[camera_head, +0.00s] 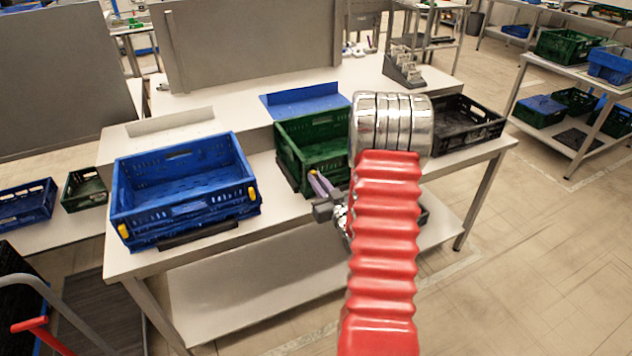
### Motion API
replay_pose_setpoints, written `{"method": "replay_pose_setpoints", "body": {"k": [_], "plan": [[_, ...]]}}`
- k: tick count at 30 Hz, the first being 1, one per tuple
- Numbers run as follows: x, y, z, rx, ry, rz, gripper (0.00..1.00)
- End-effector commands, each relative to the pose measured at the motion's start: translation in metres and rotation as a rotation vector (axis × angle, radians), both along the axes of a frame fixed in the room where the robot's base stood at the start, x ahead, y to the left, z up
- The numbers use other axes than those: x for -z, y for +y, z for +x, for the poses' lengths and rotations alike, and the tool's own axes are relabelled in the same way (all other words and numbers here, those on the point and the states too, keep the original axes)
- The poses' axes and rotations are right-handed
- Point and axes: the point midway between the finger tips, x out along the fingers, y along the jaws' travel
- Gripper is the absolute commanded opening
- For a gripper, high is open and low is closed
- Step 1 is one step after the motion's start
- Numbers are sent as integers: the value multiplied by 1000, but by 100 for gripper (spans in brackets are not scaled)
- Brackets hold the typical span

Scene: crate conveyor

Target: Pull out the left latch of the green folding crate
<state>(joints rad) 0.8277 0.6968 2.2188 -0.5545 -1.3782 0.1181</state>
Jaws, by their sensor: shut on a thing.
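The green folding crate (287,150) stands upright on the workbench, between a blue crate and a black crate. My arm hides its right part and much of its front. My gripper (318,185) is at the front left of the green crate, its purple-grey fingers touching the crate's front near the left corner. The right latch is hidden by my arm.
The blue crate (187,211) with yellow latches stands close on the left. The black crate (478,120) stands on the right. A blue panel (302,98) lies on the raised shelf behind. Bare bench (268,222) shows between the blue crate and my gripper.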

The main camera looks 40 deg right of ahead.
Motion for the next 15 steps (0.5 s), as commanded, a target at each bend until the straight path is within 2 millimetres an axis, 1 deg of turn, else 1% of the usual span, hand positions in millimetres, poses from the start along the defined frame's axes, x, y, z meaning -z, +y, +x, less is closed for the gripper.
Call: {"method": "replay_pose_setpoints", "body": {"k": [5, 12, 13, 15], "plan": [[0, 4, -13, 0, 1, 1, 0], [0, 4, -14, 1, 1, 0, 0], [0, 4, -14, 1, 1, 0, 11], [0, 4, -14, 1, 1, 0, 15]]}}
